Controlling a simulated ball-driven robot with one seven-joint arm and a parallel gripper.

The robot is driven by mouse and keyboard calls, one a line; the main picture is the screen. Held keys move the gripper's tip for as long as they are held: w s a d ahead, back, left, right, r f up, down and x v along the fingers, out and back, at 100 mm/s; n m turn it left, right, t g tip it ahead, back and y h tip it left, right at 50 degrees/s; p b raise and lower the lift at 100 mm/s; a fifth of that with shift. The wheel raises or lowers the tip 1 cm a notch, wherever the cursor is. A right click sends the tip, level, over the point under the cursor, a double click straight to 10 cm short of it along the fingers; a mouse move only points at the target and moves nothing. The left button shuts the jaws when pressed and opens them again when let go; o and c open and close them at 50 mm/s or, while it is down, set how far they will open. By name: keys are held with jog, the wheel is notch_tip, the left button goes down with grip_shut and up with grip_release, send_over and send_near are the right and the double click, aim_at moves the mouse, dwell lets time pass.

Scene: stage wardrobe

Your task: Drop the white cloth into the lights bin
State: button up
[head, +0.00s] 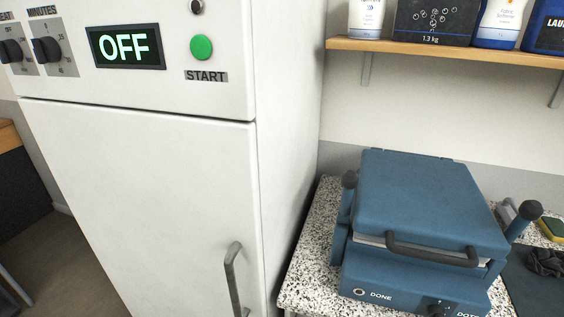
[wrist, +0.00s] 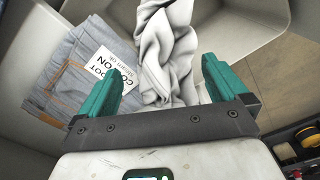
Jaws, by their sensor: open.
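The white cloth (wrist: 166,40) shows in the wrist view as a crumpled, twisted length running from the top edge down between my fingers. My gripper (wrist: 158,76) has two teal fingers spread wide, one on each side of the cloth. I cannot tell whether either finger touches it. The cloth's lower end is partly hidden behind the gripper's dark crossbar. Neither cloth nor gripper shows in the head view. No bin marked for lights can be made out in either view.
Folded blue-grey jeans (wrist: 72,72) with a white cotton label lie left of the cloth, by a pale container wall (wrist: 262,20). The head view shows a white cabinet (head: 140,180) reading OFF, a blue press (head: 425,205) on a speckled counter, and a shelf (head: 450,52) of laundry products.

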jog(key=s+r, duration=1)
jog(key=s, duration=0.4)
jog(key=shift+r, duration=0.4)
jog(key=s+d+r+m+t, duration=0.1)
jog(key=s+d+r+m, duration=0.3)
jog(key=s+d+m, duration=0.3)
jog(key=shift+s+d+r+m, duration=0.35)
jog(key=shift+s+d+m, duration=0.05)
jog(key=shift+s+m, duration=0.65)
jog(key=shift+c, duration=0.3)
